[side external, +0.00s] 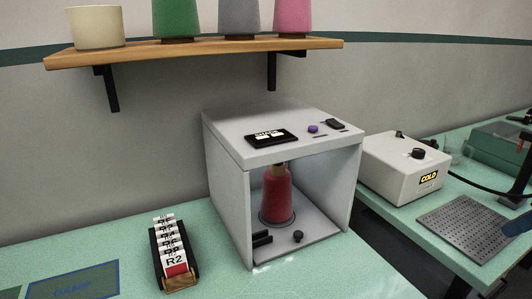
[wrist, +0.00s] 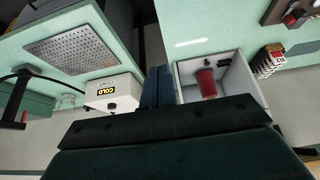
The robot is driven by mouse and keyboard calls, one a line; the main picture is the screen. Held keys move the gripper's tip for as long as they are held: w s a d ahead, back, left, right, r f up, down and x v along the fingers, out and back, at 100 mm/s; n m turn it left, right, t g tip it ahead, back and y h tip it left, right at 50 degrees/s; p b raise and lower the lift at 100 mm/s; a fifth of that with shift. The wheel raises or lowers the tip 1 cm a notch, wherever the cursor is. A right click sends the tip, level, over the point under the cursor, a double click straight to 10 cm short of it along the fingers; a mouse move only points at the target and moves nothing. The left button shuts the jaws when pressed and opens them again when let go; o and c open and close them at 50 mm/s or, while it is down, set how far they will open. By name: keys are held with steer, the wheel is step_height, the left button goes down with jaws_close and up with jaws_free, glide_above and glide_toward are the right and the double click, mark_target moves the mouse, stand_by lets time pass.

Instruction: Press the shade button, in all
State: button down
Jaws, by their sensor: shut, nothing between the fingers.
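A grey light booth (side external: 225,145) stands on the green bench with a red yarn cone (side external: 277,195) inside. On its top are a black display (side external: 271,137) with blurred white text, a purple round button (side external: 313,128) and a black switch (side external: 335,124). I cannot read which one is labelled shade. In the wrist view the booth (wrist: 258,96) and red cone (wrist: 206,84) show upside down, and the booth's top is hidden behind my gripper. My gripper (wrist: 157,76) has its dark blue fingers together and empty, pointing between the booth and a white box.
The white box (side external: 395,170) with a COLD display stands right of the booth, near a perforated plate (side external: 465,228). A rack of labelled cards (side external: 172,255) stands left of the booth. A wooden shelf (side external: 200,50) with several cones and a cream pot hangs above.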

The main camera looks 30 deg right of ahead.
stand_by(0.7)
step_height(320, 180, up, 17)
steer(key=n+t+y, duration=0.2)
steer(key=n+t, duration=0.1)
steer(key=n, duration=0.8)
glide_above(313, 128)
steer(key=shift+s+d+r, duration=0.15)
steer(key=shift+s+d, duration=0.15)
steer(key=shift+d, duration=0.05)
steer(key=shift+f, duration=4.4)
